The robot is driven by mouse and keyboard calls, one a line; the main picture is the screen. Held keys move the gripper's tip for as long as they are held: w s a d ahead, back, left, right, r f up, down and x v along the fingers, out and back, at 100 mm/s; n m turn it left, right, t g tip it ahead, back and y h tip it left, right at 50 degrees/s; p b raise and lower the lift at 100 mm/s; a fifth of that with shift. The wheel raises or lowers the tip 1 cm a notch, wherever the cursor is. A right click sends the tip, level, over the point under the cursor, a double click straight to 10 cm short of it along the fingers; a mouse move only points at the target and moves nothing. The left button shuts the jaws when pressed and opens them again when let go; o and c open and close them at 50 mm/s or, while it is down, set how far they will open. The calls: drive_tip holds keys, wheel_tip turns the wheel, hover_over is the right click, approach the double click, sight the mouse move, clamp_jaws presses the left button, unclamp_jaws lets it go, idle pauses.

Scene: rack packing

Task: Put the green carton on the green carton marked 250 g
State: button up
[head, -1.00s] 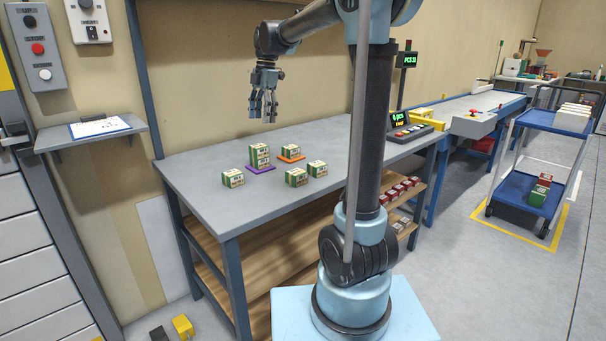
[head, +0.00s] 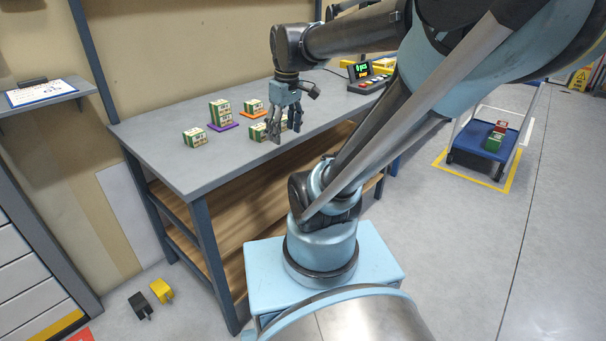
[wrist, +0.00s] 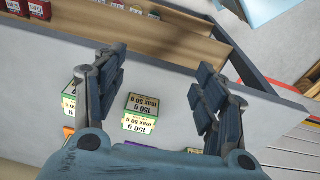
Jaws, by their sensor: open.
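Several green cartons with pale labels stand on the grey table. Two are stacked (head: 220,113) on a purple mat (head: 223,127), one (head: 253,106) is on an orange mat, and one (head: 194,137) stands alone at the left. My gripper (head: 286,134) is open and empty, pointing down at the table's front edge. One carton (head: 258,132) shows just left of its fingers; another is mostly hidden behind them. In the wrist view, a carton (wrist: 140,112) reading 150 g upside down shows between the fingers (wrist: 160,62), and another (wrist: 69,104) is partly behind the left finger. No 250 g mark is readable.
Shelves with red boxes (wrist: 35,8) lie under the tabletop. A blue cart (head: 490,140) stands at the right on the floor. The table's front left is clear.

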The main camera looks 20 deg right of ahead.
drive_tip(key=s+d+f+m, duration=0.3)
drive_tip(key=s+f+m, duration=0.4)
drive_tip(key=f, duration=0.3)
drive_tip(key=shift+s+d+f+t+h, duration=0.3)
drive_tip(key=shift+s+d+f+t, duration=0.1)
drive_tip(key=shift+s, duration=0.4)
